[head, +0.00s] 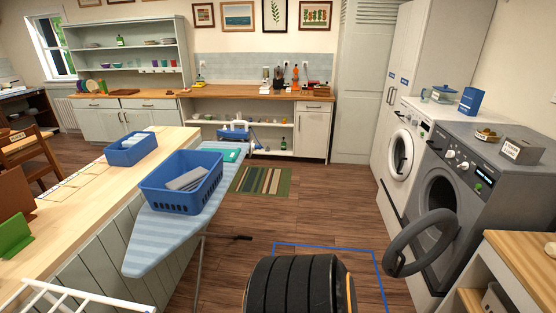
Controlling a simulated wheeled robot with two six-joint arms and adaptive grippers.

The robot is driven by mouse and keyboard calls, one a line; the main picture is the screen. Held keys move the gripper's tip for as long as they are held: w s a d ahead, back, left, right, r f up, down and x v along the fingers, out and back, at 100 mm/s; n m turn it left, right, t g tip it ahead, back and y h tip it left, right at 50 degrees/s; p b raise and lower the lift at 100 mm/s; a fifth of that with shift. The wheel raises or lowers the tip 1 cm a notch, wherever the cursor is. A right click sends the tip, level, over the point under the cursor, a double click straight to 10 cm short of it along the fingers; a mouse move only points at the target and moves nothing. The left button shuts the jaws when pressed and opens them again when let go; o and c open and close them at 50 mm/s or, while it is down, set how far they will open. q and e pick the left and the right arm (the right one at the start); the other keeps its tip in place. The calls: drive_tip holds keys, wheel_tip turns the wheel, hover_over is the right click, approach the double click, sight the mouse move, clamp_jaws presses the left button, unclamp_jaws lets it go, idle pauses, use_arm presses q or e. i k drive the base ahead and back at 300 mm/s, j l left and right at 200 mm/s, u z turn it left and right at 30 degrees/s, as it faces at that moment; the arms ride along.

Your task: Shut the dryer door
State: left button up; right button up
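The grey dryer (505,195) stands at the right in the head view, beside a white front-loading washer. Its round door (392,258) is open, swung out from the front toward the viewer and standing over the floor. The dark drum opening (437,192) shows behind it. The control panel with a knob and small lit display is on the upper front. Neither of my grippers shows in this view. A black ribbed shape at the bottom centre appears to be part of my body.
A blue taped outline (320,246) marks the floor before the dryer. A wooden-topped counter (530,252) stands at the lower right. An ironing board (165,232) with a blue basket (160,195) is left. Wood floor (325,215) between is clear.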

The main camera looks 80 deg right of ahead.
sight(446, 217)
drive_tip(key=k+z, duration=0.1)
drive_tip(key=z, duration=3.75)
